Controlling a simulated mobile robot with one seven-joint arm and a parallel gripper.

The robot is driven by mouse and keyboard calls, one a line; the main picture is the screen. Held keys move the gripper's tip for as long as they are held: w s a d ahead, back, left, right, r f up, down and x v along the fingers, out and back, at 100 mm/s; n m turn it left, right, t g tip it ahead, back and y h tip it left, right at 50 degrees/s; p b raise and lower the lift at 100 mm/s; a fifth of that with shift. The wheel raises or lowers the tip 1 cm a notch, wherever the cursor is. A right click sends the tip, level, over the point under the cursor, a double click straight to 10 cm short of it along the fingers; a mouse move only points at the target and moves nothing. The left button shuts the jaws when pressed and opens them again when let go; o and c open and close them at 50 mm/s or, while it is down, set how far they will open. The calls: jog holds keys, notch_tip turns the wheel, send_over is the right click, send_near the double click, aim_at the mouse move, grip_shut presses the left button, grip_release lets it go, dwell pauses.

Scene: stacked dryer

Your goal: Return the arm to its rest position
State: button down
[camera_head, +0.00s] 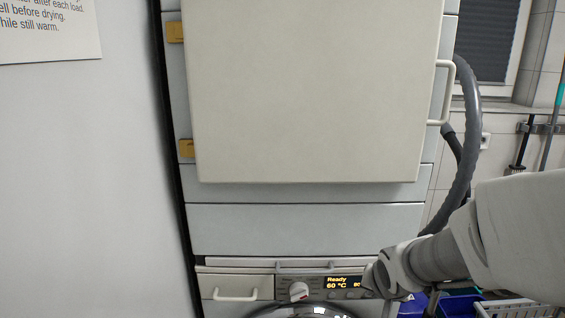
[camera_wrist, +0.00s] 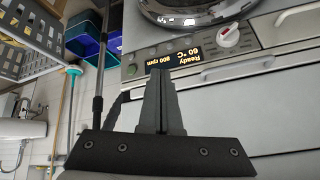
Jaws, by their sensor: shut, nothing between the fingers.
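My arm enters the head view from the right and reaches to the front of the lower machine's control panel. My gripper is in the wrist view (camera_wrist: 160,75), with its dark fingers together and nothing between them. The fingertips appear over or in front of the panel, beside the lit display (camera_wrist: 186,57); I cannot tell whether they touch it. In the head view the display (camera_head: 343,282) reads "Ready 60 °C", and the arm's end covers part of the panel to its right. The dryer door (camera_head: 315,90) above looks closed.
The dryer door handle (camera_head: 443,92) and a grey hose (camera_head: 468,130) are at the right. The panel has a round knob (camera_head: 299,291) and a drawer handle (camera_head: 236,295). Blue bins (camera_wrist: 84,35) and a grey crate (camera_wrist: 32,38) stand beside the machine. A wall with a notice is at left.

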jog(key=s+a+r+n+g+y, duration=0.1)
jog(key=s+a+r+n, duration=0.2)
jog(key=s+r, duration=0.45)
jog(key=s+a+r+n, duration=0.2)
jog(key=s+r, duration=0.2)
jog(key=s, duration=0.7)
notch_tip(320, 180, up, 12)
jog(key=p, duration=1.2)
jog(key=shift+f, duration=0.2)
jog(key=shift+w, duration=0.1)
jog(key=shift+s+d, duration=0.3)
jog(key=shift+d, duration=0.25)
jog(key=shift+s+d, duration=0.3)
jog(key=shift+d, duration=0.2)
